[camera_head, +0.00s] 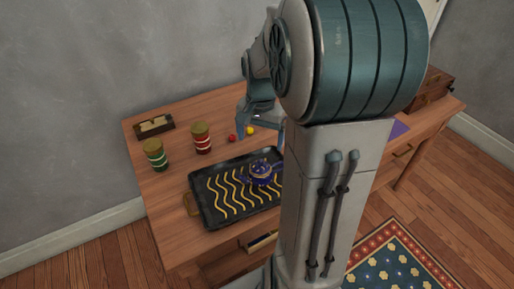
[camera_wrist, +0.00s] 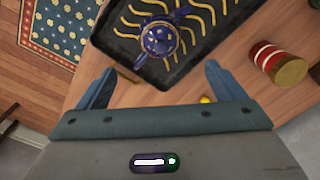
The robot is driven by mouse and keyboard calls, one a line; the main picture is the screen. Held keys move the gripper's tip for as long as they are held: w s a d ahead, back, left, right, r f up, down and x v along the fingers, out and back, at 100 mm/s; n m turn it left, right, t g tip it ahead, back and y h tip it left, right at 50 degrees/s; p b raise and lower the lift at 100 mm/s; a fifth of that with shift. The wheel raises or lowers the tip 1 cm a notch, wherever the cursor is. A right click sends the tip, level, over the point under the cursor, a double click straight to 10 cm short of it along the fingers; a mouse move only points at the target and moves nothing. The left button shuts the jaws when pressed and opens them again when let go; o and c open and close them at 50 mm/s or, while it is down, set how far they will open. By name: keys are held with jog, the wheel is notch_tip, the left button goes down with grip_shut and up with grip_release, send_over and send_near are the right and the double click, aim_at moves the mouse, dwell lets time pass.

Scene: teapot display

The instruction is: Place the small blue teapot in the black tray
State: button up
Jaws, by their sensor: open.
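The small blue teapot (camera_head: 261,172) with gold markings sits in the black tray (camera_head: 222,219), on its wavy yellow lines, toward the right side in the head view. In the wrist view the teapot (camera_wrist: 159,38) is near the tray's edge and the tray (camera_wrist: 118,48) fills the top middle. My gripper (camera_wrist: 160,82) is open and empty, with its two fingers spread apart and the teapot beyond them. In the head view my arm covers part of the tray's right side, and the gripper (camera_head: 262,118) is partly hidden above the table.
A green jar (camera_head: 155,154) and a red jar (camera_head: 201,138) stand left behind the tray. A small wooden box (camera_head: 153,126) is at the back left. A red ball (camera_head: 232,138) and a yellow ball (camera_head: 250,130) lie near the gripper. A wooden chest (camera_head: 432,88) stands far right.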

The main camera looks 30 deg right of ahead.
jog(key=s+a+r+n+t, duration=0.2)
jog(key=s+a+r+n, duration=0.1)
jog(key=s+a+n, duration=0.6)
jog(key=s+a, duration=0.3)
jog(key=shift+a+r+n+t, duration=0.2)
jog(key=shift+r+n+t, duration=0.1)
jog(key=shift+r, duration=0.05)
jog(key=shift+c, duration=0.3)
